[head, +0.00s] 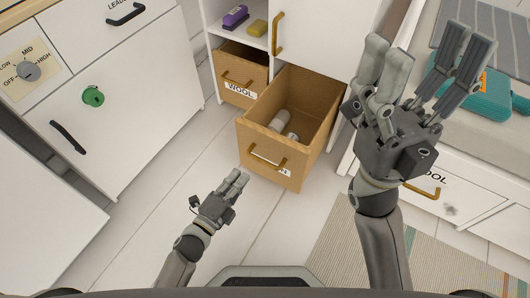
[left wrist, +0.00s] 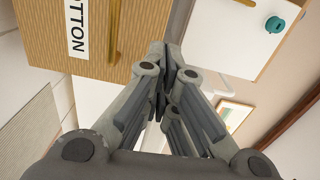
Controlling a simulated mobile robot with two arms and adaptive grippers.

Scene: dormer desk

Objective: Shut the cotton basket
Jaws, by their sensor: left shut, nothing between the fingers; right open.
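The cotton basket (head: 315,140) is a tan box pulled well out from the white cabinet, with its open top showing pale cylindrical items inside. A brass handle (head: 266,160) is on its front, partly covering the label. In the left wrist view the basket front (left wrist: 40,30) shows a label (left wrist: 78,28) reading "TTON" and the brass handle (left wrist: 115,35). My left gripper (head: 238,178) is shut and empty, in front of the basket and near its front's left side; whether it touches is unclear. My right gripper (head: 428,60) is open and empty, raised to the right of the basket.
A wool basket (head: 233,90) sits in the cabinet to the left. A shelf above it holds a purple item (head: 235,17) and a yellow item (head: 257,28). A white unit with a green knob (head: 93,96) stands left. A teal case (head: 487,95) lies right. Floor in front is clear.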

